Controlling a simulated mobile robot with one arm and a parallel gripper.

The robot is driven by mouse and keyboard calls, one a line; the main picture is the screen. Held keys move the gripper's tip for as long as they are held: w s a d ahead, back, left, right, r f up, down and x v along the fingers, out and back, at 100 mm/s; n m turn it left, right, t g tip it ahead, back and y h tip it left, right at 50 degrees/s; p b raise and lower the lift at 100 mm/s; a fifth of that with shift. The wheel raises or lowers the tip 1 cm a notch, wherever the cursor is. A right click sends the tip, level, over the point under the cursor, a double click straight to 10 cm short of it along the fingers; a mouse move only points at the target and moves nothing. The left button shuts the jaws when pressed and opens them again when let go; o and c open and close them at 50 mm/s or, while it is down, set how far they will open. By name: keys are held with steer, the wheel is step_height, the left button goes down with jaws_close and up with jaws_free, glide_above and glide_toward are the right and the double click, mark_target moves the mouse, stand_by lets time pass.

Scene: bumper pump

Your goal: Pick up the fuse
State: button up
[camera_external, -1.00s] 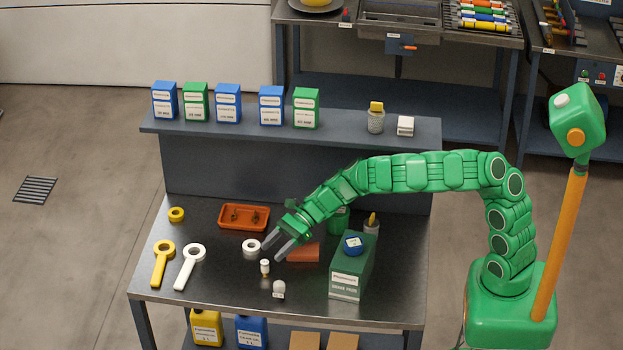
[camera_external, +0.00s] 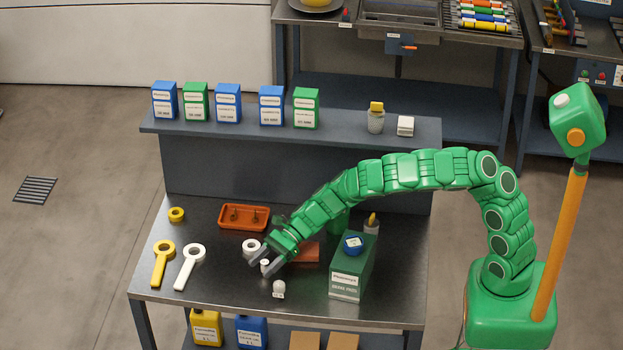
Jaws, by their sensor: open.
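The fuse, as it appears, is a small white cylinder (camera_external: 265,265) standing on the dark metal bench top. In the earlier frame a brownish band shows at its top. My gripper (camera_external: 260,268) is open, pointing down and to the left, with its grey fingers at the cylinder. The cylinder's top shows between the fingers, and its lower part is hidden by the nearer finger. I cannot tell whether either finger touches it.
A white ring (camera_external: 251,247) lies just behind the fingers, and a small pale rounded piece (camera_external: 279,289) stands just in front. A green box (camera_external: 346,285) and a reddish block (camera_external: 309,252) are to the right. An orange tray (camera_external: 244,217) lies behind.

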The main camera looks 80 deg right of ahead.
steer(key=shift+x, duration=0.85)
steer(key=c, duration=1)
steer(key=shift+r, duration=0.1)
steer(key=shift+c, duration=0.2)
